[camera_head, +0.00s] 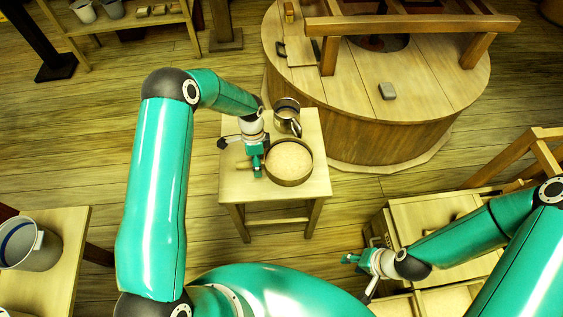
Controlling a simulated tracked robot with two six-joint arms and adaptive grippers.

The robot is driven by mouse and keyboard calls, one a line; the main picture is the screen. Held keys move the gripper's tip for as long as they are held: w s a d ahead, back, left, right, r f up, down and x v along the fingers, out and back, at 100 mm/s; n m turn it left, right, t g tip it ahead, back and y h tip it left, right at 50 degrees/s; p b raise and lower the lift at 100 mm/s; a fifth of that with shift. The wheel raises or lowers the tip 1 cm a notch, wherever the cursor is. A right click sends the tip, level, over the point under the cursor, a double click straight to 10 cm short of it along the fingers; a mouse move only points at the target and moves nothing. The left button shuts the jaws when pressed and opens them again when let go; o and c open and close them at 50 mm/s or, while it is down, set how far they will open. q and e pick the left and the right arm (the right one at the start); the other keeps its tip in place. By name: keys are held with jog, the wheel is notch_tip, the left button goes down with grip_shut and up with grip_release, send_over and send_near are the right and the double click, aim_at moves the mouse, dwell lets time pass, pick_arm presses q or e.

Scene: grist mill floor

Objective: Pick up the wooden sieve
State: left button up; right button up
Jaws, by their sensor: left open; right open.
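The sieve (289,162) is a round, shallow piece with a brown rim and a pale, speckled inside. It lies flat on a small wooden table (232,187). My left gripper (257,172) is open, pointing down over the table at the left edge of the sieve. I cannot tell whether its fingers touch the rim. A short wooden piece shows just left of these fingers, partly hidden; I cannot tell what it belongs to. My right gripper (350,260) is open and empty, low at the right beside the wooden cabinet, away from the sieve.
A metal jug (287,115) stands right behind the sieve on the same table. A large round wooden millstone casing (380,137) stands close behind right. A drawer cabinet (425,213) is at the right. A grey bucket (35,252) sits on a table at the left.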

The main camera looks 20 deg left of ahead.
pick_arm(q)
grip_shut()
jog(key=shift+r, duration=0.2)
notch_tip(320, 180, up, 20)
dwell(0.8)
jog(key=shift+f, duration=0.1)
jog(key=c, duration=0.8)
grip_release()
grip_shut()
